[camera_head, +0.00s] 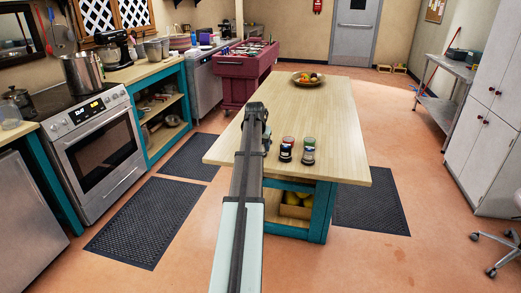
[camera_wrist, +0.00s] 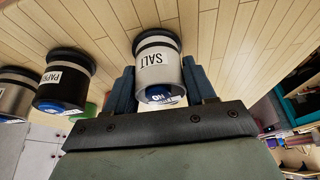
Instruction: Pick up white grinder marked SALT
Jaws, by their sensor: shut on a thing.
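The white grinder marked SALT (camera_wrist: 158,66) is between the two fingers of my gripper (camera_wrist: 158,88) in the wrist view. Its label appears upside down there. My gripper is shut on its sides. Its dark end ring is toward the wooden tabletop; I cannot tell whether it touches the wood. In the head view my arm reaches over the wooden table, and I cannot make out the white grinder or the fingertips clearly.
A black grinder marked PAPRIKA (camera_wrist: 64,80) and a grey-and-black one (camera_wrist: 14,92) stand beside the held grinder. Several small jars (camera_head: 286,152) stand right of my arm on the table (camera_head: 335,120). A fruit plate (camera_head: 308,79) is at the far end. The table's middle is clear.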

